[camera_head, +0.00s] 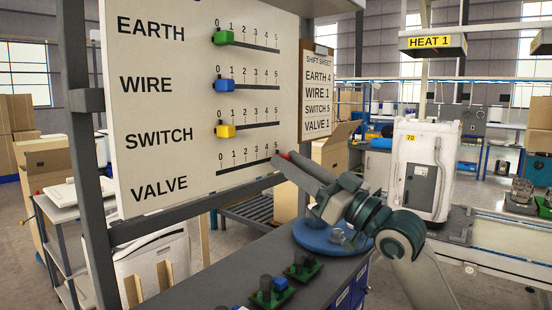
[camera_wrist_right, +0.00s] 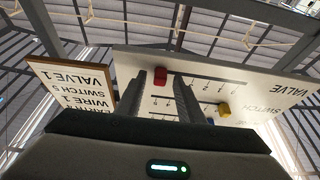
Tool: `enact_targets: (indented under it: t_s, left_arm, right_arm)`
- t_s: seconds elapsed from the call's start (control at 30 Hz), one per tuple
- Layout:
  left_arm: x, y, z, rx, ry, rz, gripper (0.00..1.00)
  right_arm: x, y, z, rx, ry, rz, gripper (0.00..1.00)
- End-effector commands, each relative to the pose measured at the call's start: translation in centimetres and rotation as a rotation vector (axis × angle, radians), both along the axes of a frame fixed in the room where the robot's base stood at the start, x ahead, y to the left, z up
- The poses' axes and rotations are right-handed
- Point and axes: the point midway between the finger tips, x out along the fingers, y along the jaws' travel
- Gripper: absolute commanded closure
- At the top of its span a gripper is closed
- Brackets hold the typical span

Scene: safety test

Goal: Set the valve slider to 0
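The valve slider, a red block (camera_head: 283,154), sits at the 5 end of the lowest track on the white board (camera_head: 150,108). It also shows in the right wrist view (camera_wrist_right: 160,75). My right gripper (camera_head: 286,158) is at that end of the track. In the right wrist view its two fingers (camera_wrist_right: 160,82) are apart, with the red block seen between their tips and a gap on each side. I cannot tell how deep the block lies between them. Fingers partly hide the block in the head view. My left gripper is not in view.
Green (camera_head: 223,37), blue (camera_head: 224,85) and yellow (camera_head: 226,131) sliders sit at 0 on the tracks above. A shift sheet (camera_head: 318,95) hangs right of the board and reads VALVE 1. A dark bench (camera_head: 225,275) with small circuit boards lies below.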

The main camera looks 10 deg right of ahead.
Motion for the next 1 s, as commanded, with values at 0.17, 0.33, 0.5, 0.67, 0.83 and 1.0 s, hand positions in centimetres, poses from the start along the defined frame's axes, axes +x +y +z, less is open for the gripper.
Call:
enact_targets:
  t_s: [0.17,0.33,0.5,0.67,0.83,1.0]
  left_arm:
    - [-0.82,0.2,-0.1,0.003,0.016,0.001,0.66]
    - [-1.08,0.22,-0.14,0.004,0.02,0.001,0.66]
    - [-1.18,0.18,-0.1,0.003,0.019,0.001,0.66]
    - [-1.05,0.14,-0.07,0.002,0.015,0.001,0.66]
    - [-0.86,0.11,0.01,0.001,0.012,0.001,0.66]
    - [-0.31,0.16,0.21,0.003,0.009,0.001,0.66]
  right_arm:
    - [-0.12,-0.07,0.29,0.0,0.0,0.0,0.66]
    - [-0.13,-0.06,0.29,0.0,0.0,0.0,0.66]
    - [-0.13,-0.06,0.28,0.0,0.0,0.0,0.8]
    - [-0.12,-0.06,0.27,0.0,0.0,0.0,1.0]
    - [-0.05,0.01,0.28,0.0,0.0,0.0,1.0]
    - [0.5,0.58,0.3,-0.001,0.001,0.0,1.0]
